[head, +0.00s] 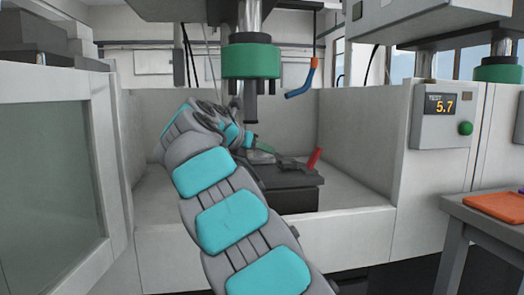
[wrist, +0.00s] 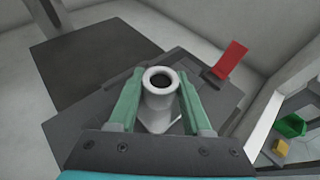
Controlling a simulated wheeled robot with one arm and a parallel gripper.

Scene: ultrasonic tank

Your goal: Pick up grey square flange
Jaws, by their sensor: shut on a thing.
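The grey square flange (wrist: 158,104) is a pale grey piece with a round, hollow neck and a flat base. In the wrist view it sits between the two green fingers of my gripper (wrist: 160,84), which is shut on it. The base is partly hidden by the fingers and the gripper body. In the head view the gripper (head: 250,145) is low inside the machine enclosure, over a dark fixture (head: 290,199). The flange is small and mostly hidden there. I cannot tell whether it touches the fixture.
A red lever (head: 314,158) stands up at the fixture's right, close to the gripper. A green-collared spindle (head: 251,60) and a blue nozzle (head: 302,80) hang above. Enclosure walls (head: 365,130) stand around. A table with an orange item (head: 495,205) is at the right.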

